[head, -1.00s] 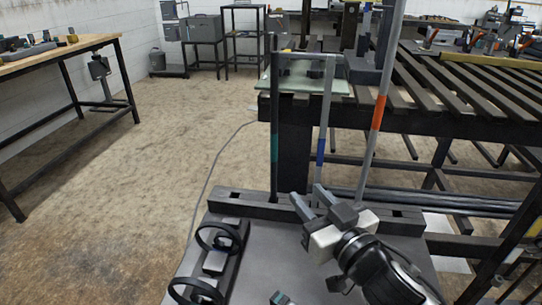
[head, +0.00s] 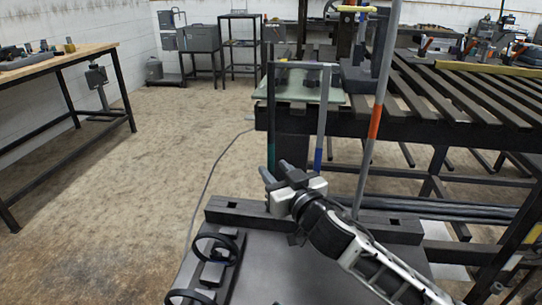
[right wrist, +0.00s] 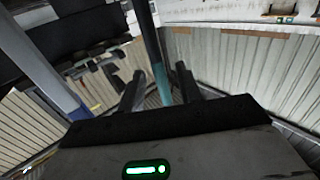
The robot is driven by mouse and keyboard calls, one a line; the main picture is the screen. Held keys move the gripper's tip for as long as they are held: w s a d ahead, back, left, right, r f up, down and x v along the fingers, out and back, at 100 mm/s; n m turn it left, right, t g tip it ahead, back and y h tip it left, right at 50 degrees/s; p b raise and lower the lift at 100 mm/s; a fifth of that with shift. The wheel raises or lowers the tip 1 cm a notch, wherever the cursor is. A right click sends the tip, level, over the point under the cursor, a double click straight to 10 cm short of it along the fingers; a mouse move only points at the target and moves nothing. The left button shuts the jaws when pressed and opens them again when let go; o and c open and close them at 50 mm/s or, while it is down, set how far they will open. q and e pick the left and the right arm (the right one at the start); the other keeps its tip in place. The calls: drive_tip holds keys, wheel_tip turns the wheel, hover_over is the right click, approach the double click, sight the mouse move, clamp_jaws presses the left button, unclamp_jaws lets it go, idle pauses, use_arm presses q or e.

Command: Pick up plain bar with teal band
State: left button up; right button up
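The dark upright bar (head: 271,100) with the teal band stands at the left of three bars on the rack's grey cross-beam. Its teal band (right wrist: 161,82) shows between the fingers in the right wrist view. My right gripper (head: 277,171) is open beside the bar's lower part, and its fingers hide some of the bar in the head view. In the right wrist view, the two fingers (right wrist: 157,82) lie apart on either side of the bar, with gaps showing; I cannot tell how deep the bar sits between them. My left gripper is out of view.
A grey bar with a blue band (head: 321,115) stands just right, with a crosspiece at its top reaching left. A bar with an orange band (head: 376,120) stands farther right. A slatted table (head: 440,95) is behind. Black rings (head: 214,247) stand at the front left.

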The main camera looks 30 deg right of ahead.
sight(273, 165)
drive_tip(key=shift+w+d, duration=0.1)
drive_tip(key=shift+w, duration=1.45)
clamp_jaws()
drive_tip(key=shift+r, duration=0.15)
drive_tip(key=shift+r, duration=0.1)
